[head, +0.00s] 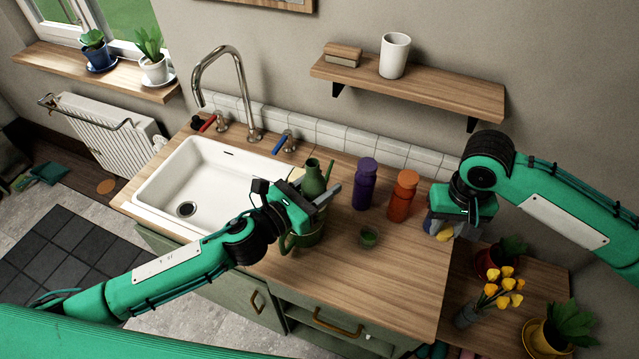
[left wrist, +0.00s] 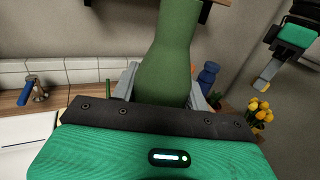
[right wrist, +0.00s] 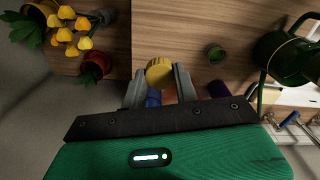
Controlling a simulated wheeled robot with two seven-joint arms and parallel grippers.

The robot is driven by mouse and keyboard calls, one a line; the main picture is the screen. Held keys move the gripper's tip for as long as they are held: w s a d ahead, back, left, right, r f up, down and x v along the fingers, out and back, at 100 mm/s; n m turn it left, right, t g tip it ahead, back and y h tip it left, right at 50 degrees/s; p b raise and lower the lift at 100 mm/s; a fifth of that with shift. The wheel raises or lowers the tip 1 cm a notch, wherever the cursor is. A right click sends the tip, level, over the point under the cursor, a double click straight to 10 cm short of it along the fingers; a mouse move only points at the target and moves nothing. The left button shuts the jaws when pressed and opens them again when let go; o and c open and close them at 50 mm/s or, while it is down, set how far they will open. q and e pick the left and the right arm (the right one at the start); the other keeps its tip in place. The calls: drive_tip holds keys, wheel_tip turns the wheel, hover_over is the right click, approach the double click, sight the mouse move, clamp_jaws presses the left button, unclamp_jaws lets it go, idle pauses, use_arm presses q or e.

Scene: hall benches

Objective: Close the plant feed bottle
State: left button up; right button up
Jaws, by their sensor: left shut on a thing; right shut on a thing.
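My left gripper (head: 325,198) is shut on a tall green vessel (head: 314,178). Its narrowing neck rises between the fingers in the left wrist view (left wrist: 168,62). My right gripper (head: 458,218) is shut on a yellow cap (right wrist: 160,72) above the counter's right end. A blue bottle (left wrist: 207,75) stands on the counter, apart from the cap; the right gripper partly covers it in the head view. A purple bottle (head: 363,183) and an orange bottle (head: 402,196) stand left of it. No label shows which is the plant feed bottle.
A small round green thing (head: 368,238) lies on the wooden counter (head: 385,290). A green can body with a handle (head: 303,238) shows below my left gripper. The white sink (head: 215,165) is left. Yellow flowers (head: 505,285) stand on a lower surface at right.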

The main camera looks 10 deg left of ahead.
drive_tip(key=w+a+r+n, duration=0.1)
drive_tip(key=w+a+r, duration=0.25)
drive_tip(key=a, duration=0.35)
drive_tip(key=w+a+r+n, duration=0.1)
drive_tip(key=w+a+r, duration=0.2)
drive_tip(key=a+r, duration=0.35)
wheel_tip(320, 180, up, 7)
drive_tip(key=n, duration=0.2)
hover_over(312, 163)
drive_tip(key=shift+w+d+r, duration=0.1)
drive_tip(key=shift+w+d, duration=0.05)
drive_tip(key=shift+w, duration=0.1)
drive_tip(key=shift+s+a+r+n, duration=0.1)
drive_tip(key=shift+a+r+n, duration=0.2)
drive_tip(key=shift+f, duration=0.15)
drive_tip(key=shift+f, duration=1.9)
drive_tip(key=shift+s+d+f, duration=0.1)
drive_tip(key=shift+f, duration=0.75)
drive_tip(key=shift+f, duration=0.55)
